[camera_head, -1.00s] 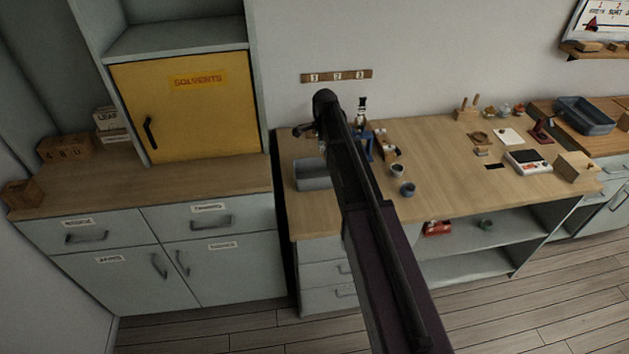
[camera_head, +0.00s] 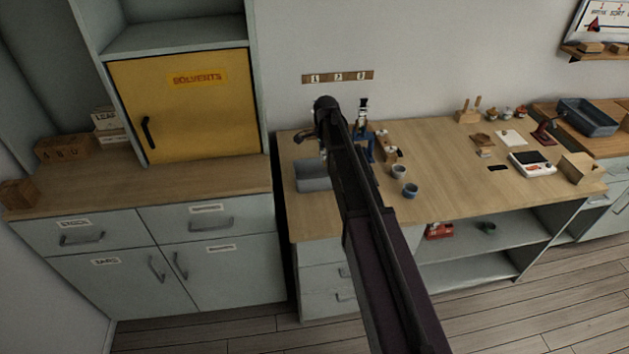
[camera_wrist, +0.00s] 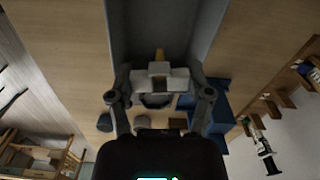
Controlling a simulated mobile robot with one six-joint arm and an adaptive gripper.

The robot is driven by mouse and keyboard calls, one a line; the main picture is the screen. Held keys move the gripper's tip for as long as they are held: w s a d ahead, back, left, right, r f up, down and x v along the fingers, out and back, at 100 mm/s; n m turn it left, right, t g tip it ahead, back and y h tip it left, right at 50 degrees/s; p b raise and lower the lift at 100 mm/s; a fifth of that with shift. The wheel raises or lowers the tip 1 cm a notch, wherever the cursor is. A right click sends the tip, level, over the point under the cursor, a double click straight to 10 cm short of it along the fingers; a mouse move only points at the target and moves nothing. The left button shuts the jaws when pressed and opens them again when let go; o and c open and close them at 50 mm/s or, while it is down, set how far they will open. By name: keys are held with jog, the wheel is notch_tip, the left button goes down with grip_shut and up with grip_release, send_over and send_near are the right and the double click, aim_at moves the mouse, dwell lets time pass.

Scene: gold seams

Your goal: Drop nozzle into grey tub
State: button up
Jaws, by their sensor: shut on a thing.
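The grey tub (camera_head: 312,178) stands on the left part of the wooden workbench, partly behind my arm in the head view. In the wrist view the tub (camera_wrist: 205,30) lies beyond my fingertips, its inside facing the camera. My gripper (camera_wrist: 160,76) is shut on the nozzle (camera_wrist: 160,56). Only a small yellow, brass-like tip of the nozzle shows between the pale finger pads, at the near end of the tub. Its height above the tub is hard to tell. In the head view my arm hides the fingertips and the nozzle.
A blue stand (camera_head: 368,150) and small cups (camera_head: 411,190) are right of my arm on the bench. A white scale (camera_head: 531,164), a wooden box (camera_head: 576,168) and a dark grey tray (camera_head: 588,118) are farther right. A yellow solvents cabinet (camera_head: 185,110) stands left.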

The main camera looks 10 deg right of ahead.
jog(key=shift+f+b, duration=1.35)
jog(key=shift+f, duration=0.3)
jog(key=o, duration=0.9)
jog(key=shift+c, duration=0.2)
jog(key=shift+r, duration=0.15)
